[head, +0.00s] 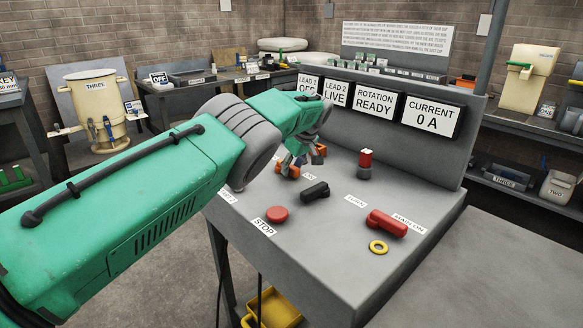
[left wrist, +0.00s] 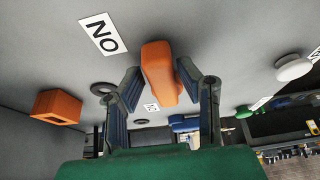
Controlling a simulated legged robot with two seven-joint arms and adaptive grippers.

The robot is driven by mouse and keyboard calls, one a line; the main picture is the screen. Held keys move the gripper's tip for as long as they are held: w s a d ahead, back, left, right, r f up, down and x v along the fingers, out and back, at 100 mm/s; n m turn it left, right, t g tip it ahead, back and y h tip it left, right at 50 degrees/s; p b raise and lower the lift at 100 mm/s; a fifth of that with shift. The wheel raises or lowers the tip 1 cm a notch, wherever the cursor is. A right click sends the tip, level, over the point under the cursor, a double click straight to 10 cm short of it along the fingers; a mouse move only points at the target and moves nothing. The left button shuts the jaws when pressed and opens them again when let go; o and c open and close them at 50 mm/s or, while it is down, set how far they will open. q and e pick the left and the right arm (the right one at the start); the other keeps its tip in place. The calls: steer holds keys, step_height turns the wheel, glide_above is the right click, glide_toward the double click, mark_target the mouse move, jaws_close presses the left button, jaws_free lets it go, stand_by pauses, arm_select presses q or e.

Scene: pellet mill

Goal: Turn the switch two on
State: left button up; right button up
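Two orange switch handles sit on the grey sloping console (head: 340,270). In the left wrist view one orange handle (left wrist: 158,72) stands between my left gripper's fingers (left wrist: 158,68), beside a white ON label (left wrist: 103,33). Both fingertips are close against its sides. The other orange handle (left wrist: 57,107) is apart, at the left of that view. In the head view my left gripper (head: 300,160) is over the orange handles (head: 287,170) and partly hides them. No number shows on the handles. One sign reads LEAD 2 LIVE (head: 337,94). My right gripper is out of view.
Other signs read ROTATION READY (head: 374,102) and CURRENT 0 A (head: 430,115).

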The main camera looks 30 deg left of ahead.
arm_select(q)
steer(key=shift+w+f, duration=0.15)
steer(key=shift+w, duration=0.05)
steer(key=shift+s+r, duration=0.1)
steer(key=shift+r, duration=0.35)
steer(key=w+v, duration=0.1)
steer(key=v, duration=1)
steer(key=shift+s+d, duration=0.2)
steer(key=shift+s, duration=0.1)
steer(key=shift+f, duration=0.1)
